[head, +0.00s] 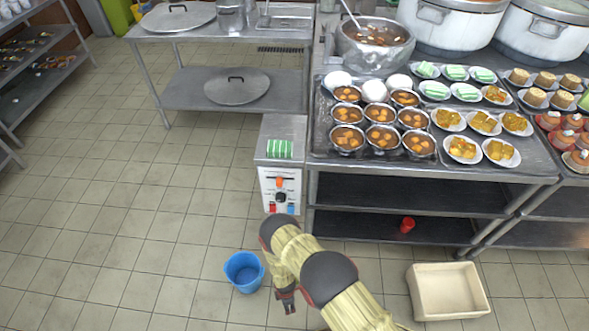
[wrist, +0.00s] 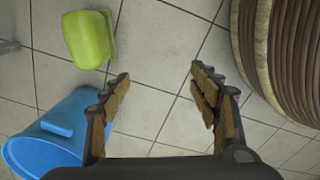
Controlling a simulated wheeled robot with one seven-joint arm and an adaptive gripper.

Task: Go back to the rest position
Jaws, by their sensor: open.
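My gripper (head: 286,301) hangs low over the tiled floor in the head view, to the right of a blue bucket (head: 244,272). In the wrist view my gripper (wrist: 160,100) has its two padded fingers wide apart, with only floor tiles showing between them. The blue bucket (wrist: 50,132) also shows there, at the left beside the left finger. I cannot tell whether they touch.
A steel counter (head: 330,168) with bowls and plates of food stands behind my arm. A control box (head: 281,190) is at its left end. A cream bin (head: 447,291) stands on the floor at right. Open floor lies left. A green object (wrist: 88,38) shows in the wrist view.

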